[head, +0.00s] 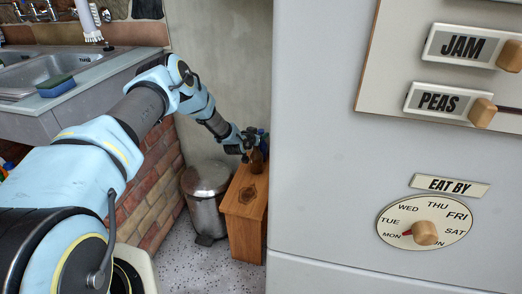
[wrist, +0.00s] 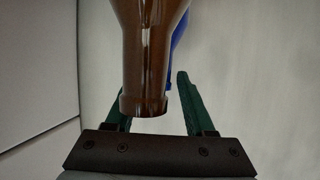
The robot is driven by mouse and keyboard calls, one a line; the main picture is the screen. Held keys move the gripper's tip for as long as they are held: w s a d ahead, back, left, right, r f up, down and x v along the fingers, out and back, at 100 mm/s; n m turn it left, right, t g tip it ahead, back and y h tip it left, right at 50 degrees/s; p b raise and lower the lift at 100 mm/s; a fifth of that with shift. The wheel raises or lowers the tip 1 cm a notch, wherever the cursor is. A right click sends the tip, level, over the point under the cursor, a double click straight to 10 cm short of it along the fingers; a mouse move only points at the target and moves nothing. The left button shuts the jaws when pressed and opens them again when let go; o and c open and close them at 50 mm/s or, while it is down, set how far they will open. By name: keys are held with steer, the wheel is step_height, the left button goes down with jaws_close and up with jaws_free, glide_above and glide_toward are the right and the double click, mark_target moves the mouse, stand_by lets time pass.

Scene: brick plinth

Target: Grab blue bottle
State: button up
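The blue bottle shows only in part. In the head view a blue patch (head: 264,137) is beside my gripper (head: 249,149), over the wooden stand. In the wrist view a strip of the blue bottle (wrist: 180,32) shows behind a brown bottle (wrist: 150,50), which hides most of it. My gripper's two green fingers (wrist: 154,112) are apart, one on each side of the brown bottle's mouth in the picture. The right finger's tip is close to the blue strip. I cannot tell whether they touch. Nothing is visibly pinched.
The brown bottle (head: 257,162) stands on the wooden stand (head: 245,195), very near my gripper. A metal pedal bin (head: 206,198) is left of the stand. A large pale cabinet (head: 340,150) rises close on the right. A sink counter (head: 85,90) over brick is at left.

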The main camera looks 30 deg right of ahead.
jaws_close()
stand_by(1.1)
